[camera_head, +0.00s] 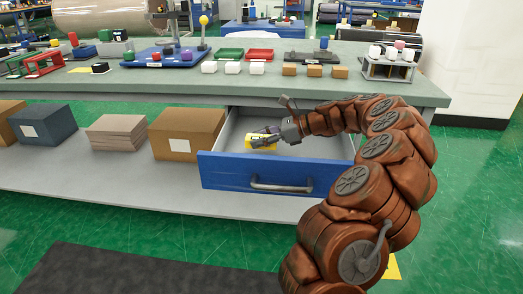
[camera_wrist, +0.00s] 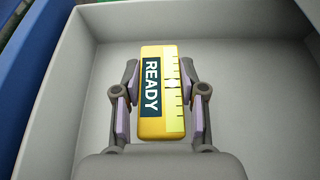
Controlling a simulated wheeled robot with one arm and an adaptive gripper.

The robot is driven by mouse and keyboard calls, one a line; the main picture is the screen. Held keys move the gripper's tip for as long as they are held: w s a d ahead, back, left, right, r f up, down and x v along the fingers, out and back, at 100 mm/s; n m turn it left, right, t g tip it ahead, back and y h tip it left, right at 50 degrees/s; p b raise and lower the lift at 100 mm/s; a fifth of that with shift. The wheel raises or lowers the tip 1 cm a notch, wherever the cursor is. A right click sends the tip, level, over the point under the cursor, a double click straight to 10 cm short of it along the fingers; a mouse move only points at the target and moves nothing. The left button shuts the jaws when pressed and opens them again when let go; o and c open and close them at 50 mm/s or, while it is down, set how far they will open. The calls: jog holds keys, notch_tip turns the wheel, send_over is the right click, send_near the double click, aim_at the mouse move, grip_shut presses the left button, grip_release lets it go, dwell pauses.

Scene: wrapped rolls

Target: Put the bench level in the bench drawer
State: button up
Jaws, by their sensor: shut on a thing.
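The bench level is a yellow block (camera_wrist: 152,122) with a dark "READY" label and a ruled scale. In the wrist view it sits between the two fingers of my gripper (camera_wrist: 160,100), which is shut on it. In the head view the level (camera_head: 262,141) is seen with my gripper (camera_head: 268,137) over the open bench drawer (camera_head: 255,171), within its walls. The drawer has a blue front, a metal handle and a pale grey interior. The wrist view shows the drawer floor (camera_wrist: 260,100) around the level. I cannot tell whether the level touches the floor.
The bench top (camera_head: 140,78) above holds trays, small blocks and a rack (camera_head: 390,68). A brown box (camera_head: 187,134) stands on the lower shelf just left of the drawer, beside a paper stack (camera_head: 117,134). Drawer floor around the level is clear.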

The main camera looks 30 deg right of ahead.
jog(key=shift+f+b, duration=0.45)
jog(key=shift+f, duration=1.3)
jog(key=shift+f, duration=0.15)
jog(key=o, duration=1.2)
jog(key=shift+o, duration=0.2)
jog(key=p+v, duration=0.3)
jog(key=v, duration=0.9)
